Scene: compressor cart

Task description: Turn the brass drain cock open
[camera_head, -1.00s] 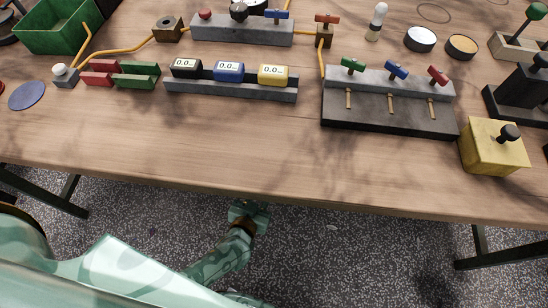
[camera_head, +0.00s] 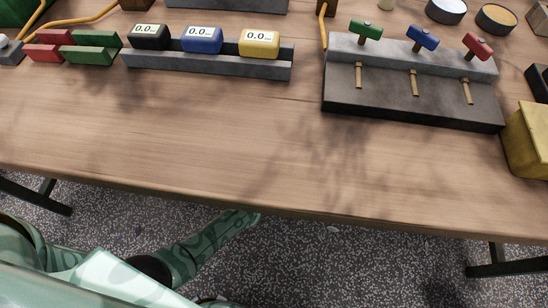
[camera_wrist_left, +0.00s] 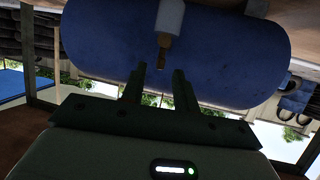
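The brass drain cock (camera_wrist_left: 165,41) shows in the left wrist view. It sticks out from a pale fitting (camera_wrist_left: 170,16) against a large blue cylindrical tank (camera_wrist_left: 95,45). My left gripper (camera_wrist_left: 159,70) has its two dark fingers apart, with a clear gap between them. The cock's end lies just beyond the fingertips, roughly in line with the gap; I cannot tell whether they touch. In the head view my left arm reaches beneath the front table edge, which hides its gripper. The tank and cock are not visible there. My right gripper is not in view.
The wooden table (camera_head: 200,150) spans the head view, its front half clear. Dark table legs (camera_head: 497,262) stand below.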

